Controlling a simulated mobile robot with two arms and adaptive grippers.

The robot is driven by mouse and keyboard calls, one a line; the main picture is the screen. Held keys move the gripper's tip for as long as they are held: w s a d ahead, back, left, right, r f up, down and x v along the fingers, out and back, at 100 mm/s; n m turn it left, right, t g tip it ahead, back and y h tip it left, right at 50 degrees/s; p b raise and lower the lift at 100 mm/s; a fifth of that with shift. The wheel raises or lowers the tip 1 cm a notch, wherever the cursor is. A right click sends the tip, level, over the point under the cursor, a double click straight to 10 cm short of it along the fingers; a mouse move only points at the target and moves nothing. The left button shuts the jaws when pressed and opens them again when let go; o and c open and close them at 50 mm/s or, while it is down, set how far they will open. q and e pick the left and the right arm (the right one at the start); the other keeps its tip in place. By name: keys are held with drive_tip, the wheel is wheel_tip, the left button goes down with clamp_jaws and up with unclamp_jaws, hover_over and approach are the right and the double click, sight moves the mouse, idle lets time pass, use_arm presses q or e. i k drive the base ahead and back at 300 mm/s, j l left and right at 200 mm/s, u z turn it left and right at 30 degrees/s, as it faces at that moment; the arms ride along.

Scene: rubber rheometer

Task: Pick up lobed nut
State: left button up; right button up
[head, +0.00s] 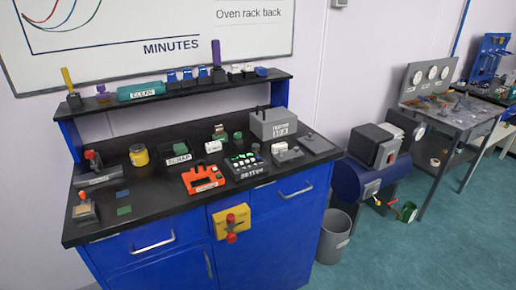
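Neither of my grippers shows in the head view. I cannot single out a lobed nut with certainty; the parts are small at this distance. A yellow block with red knobs (231,222) is on the front of the blue bench. A small round green and red part (407,211) shows low on the right, beside the blue and grey machine (385,180). I cannot tell whether any of these is the nut.
The black bench top (150,213) holds a yellow jar (139,156), a red-orange tray (203,179), a dark tray with green items (246,166) and a grey box (274,124). A shelf (180,88) runs behind. A grey bin (334,237) stands on open green floor.

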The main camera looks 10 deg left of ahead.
sight(256, 147)
drive_tip(key=i+j+z, duration=0.3)
drive_tip(key=j+z, duration=0.3)
drive_tip(key=i+j+z, duration=0.3)
drive_tip(key=k, duration=0.1)
